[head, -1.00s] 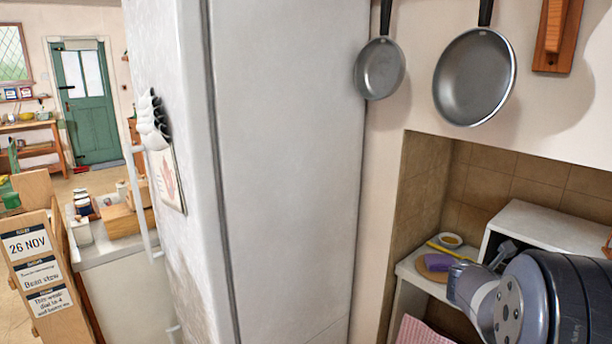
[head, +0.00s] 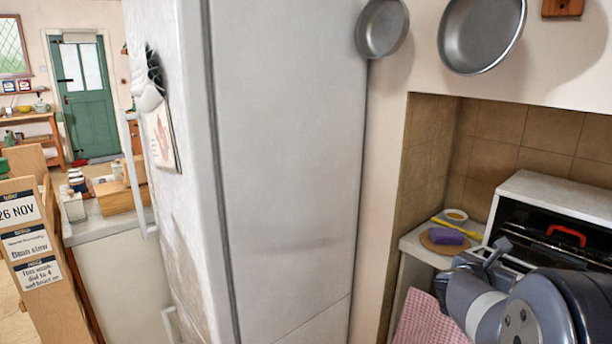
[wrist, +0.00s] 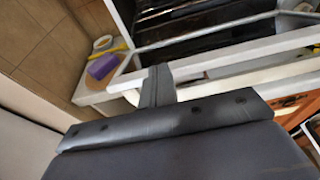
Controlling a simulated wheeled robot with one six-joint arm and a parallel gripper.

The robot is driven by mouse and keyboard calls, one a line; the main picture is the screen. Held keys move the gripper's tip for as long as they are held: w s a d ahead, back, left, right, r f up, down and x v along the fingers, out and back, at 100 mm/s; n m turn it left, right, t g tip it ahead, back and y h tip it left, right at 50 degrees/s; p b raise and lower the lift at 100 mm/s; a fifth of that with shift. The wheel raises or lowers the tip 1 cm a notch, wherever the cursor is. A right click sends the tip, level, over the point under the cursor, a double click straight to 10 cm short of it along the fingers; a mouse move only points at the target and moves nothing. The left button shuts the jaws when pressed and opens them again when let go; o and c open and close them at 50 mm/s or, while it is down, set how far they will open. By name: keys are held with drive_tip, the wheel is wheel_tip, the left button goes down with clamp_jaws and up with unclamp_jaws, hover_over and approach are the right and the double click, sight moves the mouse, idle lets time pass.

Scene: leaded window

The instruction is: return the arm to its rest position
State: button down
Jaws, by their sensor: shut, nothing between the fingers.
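My gripper (head: 490,257) shows at the lower right of the head view, at the end of my grey arm, in front of a white oven with a dark, open front. In the wrist view my gripper (wrist: 158,84) shows its fingers closed together with nothing between them. It is in the air near the oven's white edge, and I cannot tell whether it touches anything. Part of the arm is cut off by the frame's lower right edge.
The white oven (head: 560,194) has a red-handled item (head: 566,234) inside. Left of it, a counter holds a purple sponge (head: 446,236), a yellow-handled tool and a small bowl (head: 456,215). A pink checked cloth (head: 420,318) hangs below. A tall white fridge (head: 285,150) stands left.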

drive_tip(key=shift+s+a+f+t+h+b, duration=0.1)
drive_tip(key=shift+f+h+b, duration=0.1)
drive_tip(key=shift+f+b, duration=0.4)
drive_tip(key=shift+s+d+f+t+h+b, duration=0.1)
drive_tip(key=shift+f+h+b, duration=0.15)
drive_tip(key=shift+b, duration=0.5)
drive_tip(key=shift+a+f+t+h+b, duration=0.15)
drive_tip(key=shift+f+b, duration=0.3)
drive_tip(key=shift+b, duration=0.25)
drive_tip(key=shift+r, duration=0.2)
